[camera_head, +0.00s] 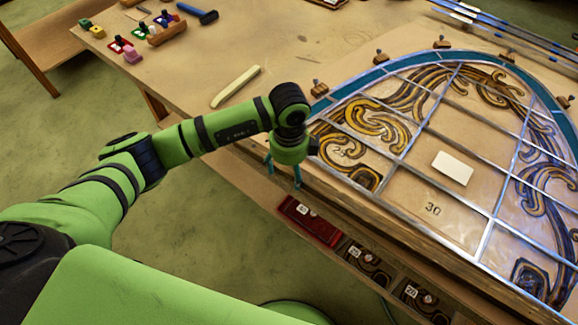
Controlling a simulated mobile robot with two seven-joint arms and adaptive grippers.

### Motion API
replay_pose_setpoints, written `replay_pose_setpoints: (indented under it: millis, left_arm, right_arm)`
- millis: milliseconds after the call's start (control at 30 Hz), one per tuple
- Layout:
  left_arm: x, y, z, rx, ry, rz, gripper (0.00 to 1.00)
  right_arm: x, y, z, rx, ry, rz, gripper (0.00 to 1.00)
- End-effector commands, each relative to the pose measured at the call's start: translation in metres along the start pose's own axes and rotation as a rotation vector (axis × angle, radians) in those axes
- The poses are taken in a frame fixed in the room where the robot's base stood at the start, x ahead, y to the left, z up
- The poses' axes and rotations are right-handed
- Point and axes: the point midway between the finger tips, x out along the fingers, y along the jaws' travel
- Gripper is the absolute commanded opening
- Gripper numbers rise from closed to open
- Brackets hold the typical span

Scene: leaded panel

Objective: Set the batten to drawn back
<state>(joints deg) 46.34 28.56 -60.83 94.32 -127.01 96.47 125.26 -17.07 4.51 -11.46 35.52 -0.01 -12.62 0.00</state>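A leaded glass panel (405,172) with an arched top lies on the bench. A long wooden strip (400,229) runs along its lower left edge at the bench front; it looks like the batten, but I cannot tell its position setting. My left gripper (283,176) points down beside the left end of this strip, at the bench edge. Its two teal fingers are apart with nothing seen between them. Whether they touch the strip cannot be told. My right gripper is not in view.
Below the bench edge are a red piece (310,221) and dark patterned pieces (368,266) with number tags. A pale stick (236,87) lies on the bench (270,40). Wooden blocks line the panel's arch.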

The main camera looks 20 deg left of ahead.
Motion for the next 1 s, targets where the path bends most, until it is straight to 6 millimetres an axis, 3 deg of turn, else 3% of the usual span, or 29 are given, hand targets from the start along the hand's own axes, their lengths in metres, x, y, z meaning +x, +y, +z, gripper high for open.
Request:
replay_pose_setpoints:
  millis: [333,800,1000]
  left_arm:
    - [-0.010,-0.002,0.000,0.001,0.001,-0.006,0.74]
    - [-0.101,-0.001,0.000,0.000,-0.001,-0.006,0.74]
    - [-0.119,0.000,0.000,0.000,0.000,-0.003,0.74]
  right_arm:
    - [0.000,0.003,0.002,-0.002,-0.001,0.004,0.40]
    - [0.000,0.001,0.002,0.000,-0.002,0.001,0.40]
    - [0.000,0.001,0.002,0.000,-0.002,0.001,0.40]
